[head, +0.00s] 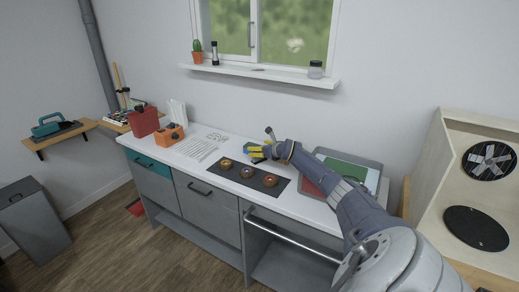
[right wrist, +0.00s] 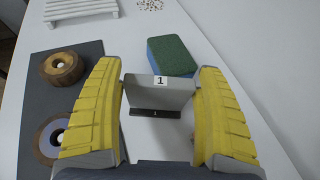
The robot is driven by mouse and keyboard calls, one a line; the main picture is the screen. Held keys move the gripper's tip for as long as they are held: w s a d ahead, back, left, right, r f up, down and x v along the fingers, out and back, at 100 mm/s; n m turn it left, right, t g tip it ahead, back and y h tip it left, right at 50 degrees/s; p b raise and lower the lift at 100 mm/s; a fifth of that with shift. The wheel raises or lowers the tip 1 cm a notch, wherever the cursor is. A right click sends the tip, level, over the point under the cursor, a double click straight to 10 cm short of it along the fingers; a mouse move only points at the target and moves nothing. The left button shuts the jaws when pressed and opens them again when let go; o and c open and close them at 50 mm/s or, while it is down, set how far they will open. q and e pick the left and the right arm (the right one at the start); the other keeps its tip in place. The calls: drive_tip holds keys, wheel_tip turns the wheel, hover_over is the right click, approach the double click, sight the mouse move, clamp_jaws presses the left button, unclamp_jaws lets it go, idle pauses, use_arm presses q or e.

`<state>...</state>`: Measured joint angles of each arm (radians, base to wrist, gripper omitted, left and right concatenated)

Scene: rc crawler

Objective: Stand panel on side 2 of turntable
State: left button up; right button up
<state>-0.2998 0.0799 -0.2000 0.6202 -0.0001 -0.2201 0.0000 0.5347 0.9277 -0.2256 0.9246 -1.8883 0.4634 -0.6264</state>
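A small grey panel (right wrist: 172,92) with a white label "1" stands upright behind a dark strip (right wrist: 155,113) that is also marked "1", on the white counter. My right gripper (right wrist: 160,66) has yellow fingers spread on either side of the panel. Its fingertips look apart, and I cannot tell whether the fingers touch the panel's edges. In the head view my right gripper (head: 256,152) is low over the counter, behind the dark mat. My left gripper is out of view.
A blue-green sponge (right wrist: 171,57) lies just beyond the panel. A dark mat (head: 227,178) with three round pieces lies left of it. A grey tray (head: 372,184) with red and green areas lies at right, under my arm. An orange box (head: 172,134) stands at left.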

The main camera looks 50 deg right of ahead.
drive_tip(key=o, duration=0.3)
drive_tip(key=shift+o, duration=0.2)
drive_tip(key=shift+r, duration=0.15)
drive_tip(key=shift+s+r, duration=0.15)
drive_tip(key=shift+s, duration=0.4)
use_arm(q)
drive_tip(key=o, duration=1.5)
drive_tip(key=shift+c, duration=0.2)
use_arm(e)
drive_tip(key=v, duration=1)
drive_tip(key=shift+s+a+r, duration=0.15)
drive_tip(key=shift+s+r, duration=0.15)
